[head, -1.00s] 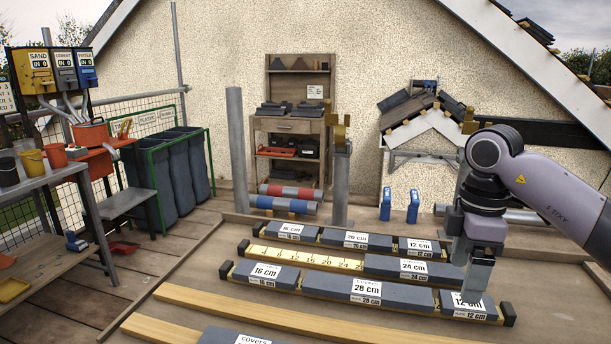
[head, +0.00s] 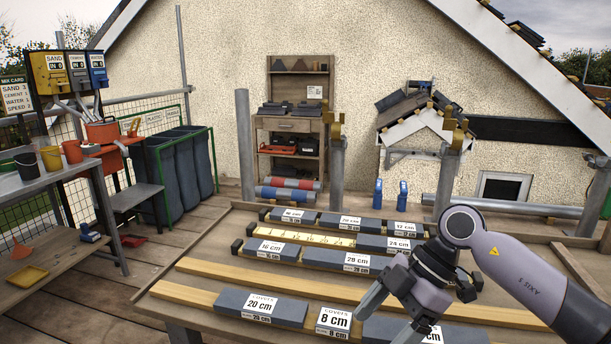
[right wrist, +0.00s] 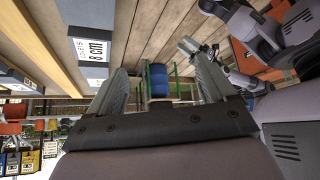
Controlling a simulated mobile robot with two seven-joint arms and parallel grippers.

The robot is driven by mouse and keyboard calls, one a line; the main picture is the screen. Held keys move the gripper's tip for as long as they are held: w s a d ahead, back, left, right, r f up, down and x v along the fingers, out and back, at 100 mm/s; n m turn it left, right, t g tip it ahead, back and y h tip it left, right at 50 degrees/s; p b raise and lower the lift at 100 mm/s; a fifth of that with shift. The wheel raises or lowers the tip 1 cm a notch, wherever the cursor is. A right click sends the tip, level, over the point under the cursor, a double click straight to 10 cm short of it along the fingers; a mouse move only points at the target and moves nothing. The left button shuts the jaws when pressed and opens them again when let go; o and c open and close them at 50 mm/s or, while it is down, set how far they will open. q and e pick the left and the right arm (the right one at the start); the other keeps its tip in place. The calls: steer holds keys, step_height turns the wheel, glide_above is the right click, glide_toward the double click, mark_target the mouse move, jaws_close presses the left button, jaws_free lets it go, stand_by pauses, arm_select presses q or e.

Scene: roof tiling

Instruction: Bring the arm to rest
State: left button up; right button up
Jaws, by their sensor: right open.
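My right gripper (head: 384,322) is at the lower right of the head view, above the front row of slabs, with its fingers pointing down and left. In the right wrist view its two fingers (right wrist: 160,80) stand wide apart with nothing between them. The arm comes in from the right edge. My left arm (right wrist: 240,40) shows at the upper right of the right wrist view; a gripper-like end (right wrist: 190,46) is there, too small to read. The left arm is not seen in the head view.
On the bench, a 20 cm slab (head: 262,308) and an 8 cm slab (head: 333,321) lie in front; another slab is partly behind my gripper. Wooden battens (head: 250,276) and further slab rows (head: 345,258) lie behind. Blue bottles (head: 378,192) and grey posts (head: 337,185) stand at the back.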

steer(key=s+a+r+n+y+p, duration=0.1)
steer(key=s+a+r+y, duration=0.15)
steer(key=a+y, duration=0.3)
steer(key=s+a+r+n+y+p, duration=0.1)
steer(key=s+a+y, duration=0.2)
steer(key=a+y, duration=0.25)
steer(key=w+d+f+m+t+h+p, duration=0.1)
steer(key=d+f+m+t+h+p, duration=0.1)
steer(key=d+f+m+t+h, duration=0.55)
steer(key=w+d+m+t+h+p, duration=0.15)
steer(key=d+m+t, duration=0.25)
steer(key=m+t, duration=0.7)
steer(key=s+d+f+m+g+h+p, duration=0.1)
steer(key=s+d+f+g+h, duration=0.2)
steer(key=s+f, duration=0.4)
steer(key=s+d+f+m+g+h+p, duration=0.1)
steer(key=s+d+f+g+h, duration=0.2)
steer(key=s+d+f, duration=0.2)
steer(key=s+f, duration=0.3)
steer(key=f, duration=0.1)
steer(key=shift+d+h, duration=0.15)
steer(key=shift+h, duration=0.25)
